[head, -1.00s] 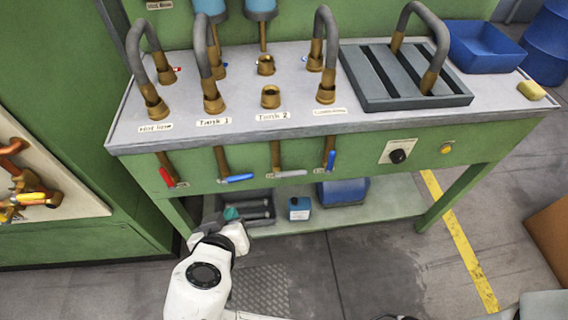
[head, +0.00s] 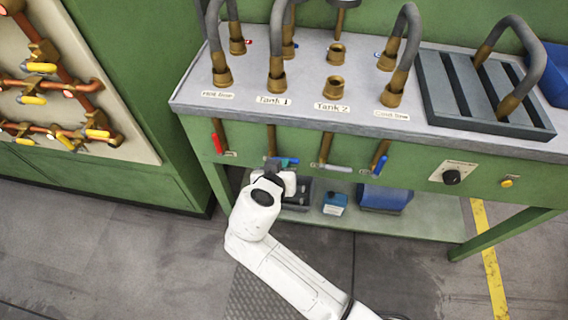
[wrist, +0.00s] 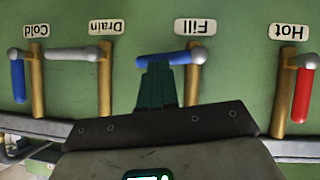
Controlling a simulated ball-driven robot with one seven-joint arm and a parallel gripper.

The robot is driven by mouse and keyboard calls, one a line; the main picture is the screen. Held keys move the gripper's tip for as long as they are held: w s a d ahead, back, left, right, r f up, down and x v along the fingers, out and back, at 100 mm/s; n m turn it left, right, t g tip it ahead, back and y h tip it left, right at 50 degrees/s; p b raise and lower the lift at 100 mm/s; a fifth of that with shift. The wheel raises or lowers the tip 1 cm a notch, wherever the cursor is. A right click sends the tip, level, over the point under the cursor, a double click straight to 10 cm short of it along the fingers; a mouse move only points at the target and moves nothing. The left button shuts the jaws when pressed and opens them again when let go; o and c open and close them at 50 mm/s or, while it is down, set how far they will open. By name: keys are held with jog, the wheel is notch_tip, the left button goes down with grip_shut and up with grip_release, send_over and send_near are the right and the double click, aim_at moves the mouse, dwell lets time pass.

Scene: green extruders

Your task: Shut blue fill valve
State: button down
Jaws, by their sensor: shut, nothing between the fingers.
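The blue fill valve lever (wrist: 168,58) sits under the "Fill" label in the wrist view. It lies sideways, across its vertical brass pipe (wrist: 192,85). In the head view the blue lever (head: 288,160) shows on the bench front below "Tank 1", partly hidden by my gripper (head: 272,166). In the wrist view my gripper (wrist: 155,72) is shut and empty, its dark green fingertips at the lever's free end, just overlapping its lower edge in the picture. I cannot tell whether they touch.
The grey drain lever (wrist: 72,54) lies sideways beside the fill lever. The blue cold lever (wrist: 18,82) and red hot lever (wrist: 302,95) lie along their pipes. The bench top (head: 300,100) overhangs the valves. A shelf with a blue bottle (head: 335,204) is below.

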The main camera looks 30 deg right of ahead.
jog(key=shift+w+d+f, duration=0.2)
jog(key=shift+w+d, duration=0.05)
jog(key=shift+w, duration=0.05)
